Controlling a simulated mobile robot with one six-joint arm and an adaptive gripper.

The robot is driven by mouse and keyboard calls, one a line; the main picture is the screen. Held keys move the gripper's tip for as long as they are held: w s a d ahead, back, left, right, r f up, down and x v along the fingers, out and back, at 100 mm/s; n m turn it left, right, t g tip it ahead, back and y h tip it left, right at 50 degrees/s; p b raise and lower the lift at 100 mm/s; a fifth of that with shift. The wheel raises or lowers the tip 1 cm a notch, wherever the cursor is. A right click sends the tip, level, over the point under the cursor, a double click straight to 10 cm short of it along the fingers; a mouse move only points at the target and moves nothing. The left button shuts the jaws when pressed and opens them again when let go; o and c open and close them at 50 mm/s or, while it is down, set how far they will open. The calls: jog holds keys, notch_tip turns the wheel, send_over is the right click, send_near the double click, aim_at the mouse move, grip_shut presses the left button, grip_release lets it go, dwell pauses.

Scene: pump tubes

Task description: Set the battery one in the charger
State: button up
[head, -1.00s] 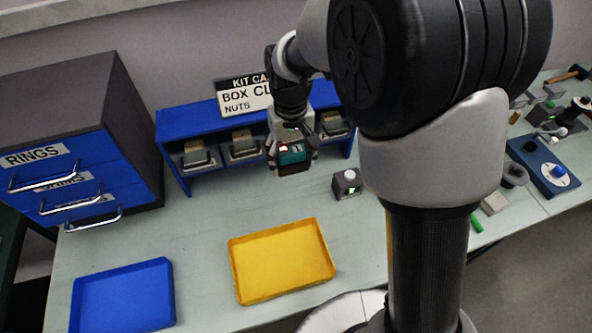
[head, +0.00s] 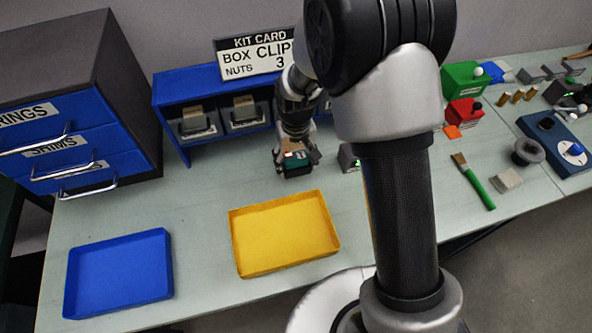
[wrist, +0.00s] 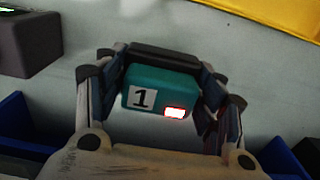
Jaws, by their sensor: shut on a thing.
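Battery one (head: 297,165) is a teal block with a black top edge. In the wrist view it (wrist: 160,92) shows a white label "1" and a lit red window. My gripper (head: 296,158) is shut on it, one finger on each side in the wrist view (wrist: 163,85). It is over the bench between the blue shelf and the yellow tray; I cannot tell if it touches the bench. A small dark box (head: 348,157) stands to its right, partly hidden by my arm. A dark box with a green light (wrist: 30,42) shows in the wrist view. I cannot tell which thing is the charger.
The blue shelf (head: 170,120) with grey bins stands behind, a drawer cabinet (head: 75,90) at left. A yellow tray (head: 285,235) and blue tray (head: 118,272) lie in front. Green (head: 462,80) and red (head: 464,112) boxes, a brush (head: 475,185) and a blue board (head: 560,150) are at right.

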aim_at(296, 170)
jog(key=shift+f+b, duration=0.45)
jog(key=shift+f, duration=1.4)
jog(key=shift+f, duration=0.1)
jog(key=o, duration=1.3)
